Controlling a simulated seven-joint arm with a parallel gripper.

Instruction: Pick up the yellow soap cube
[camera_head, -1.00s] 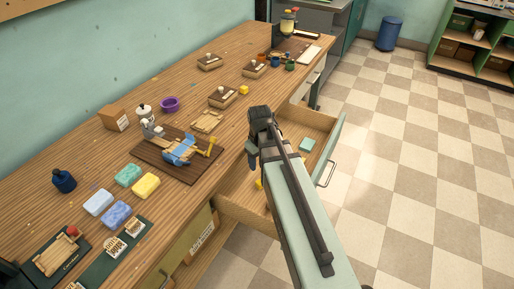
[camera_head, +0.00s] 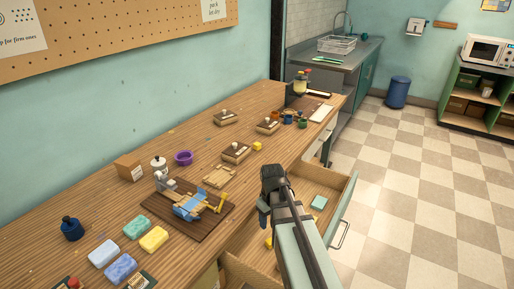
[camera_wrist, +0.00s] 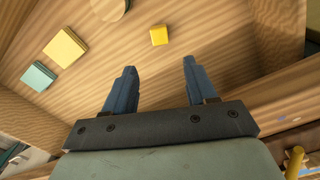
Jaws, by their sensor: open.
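My gripper (camera_head: 264,208) is over the open drawer (camera_head: 342,182) at the bench front. In the wrist view my gripper (camera_wrist: 155,85) has its two blue fingers spread apart with nothing between them. A small yellow cube (camera_wrist: 159,35) lies on a wooden surface ahead of the fingers, apart from them. A larger flat yellow square block (camera_wrist: 65,48) and a teal block (camera_wrist: 38,75) lie to its left. In the head view the teal block (camera_head: 318,202) and a yellow piece (camera_head: 269,242) are in the drawer. Another small yellow cube (camera_head: 257,146) sits on the worktop.
The drawer's wooden wall (camera_wrist: 278,35) rises on the right in the wrist view. The worktop holds a dark board (camera_head: 215,225) with a blue-and-wood device, several soap bars such as a yellow one (camera_head: 153,239), and a purple bowl (camera_head: 183,157). Open floor lies right.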

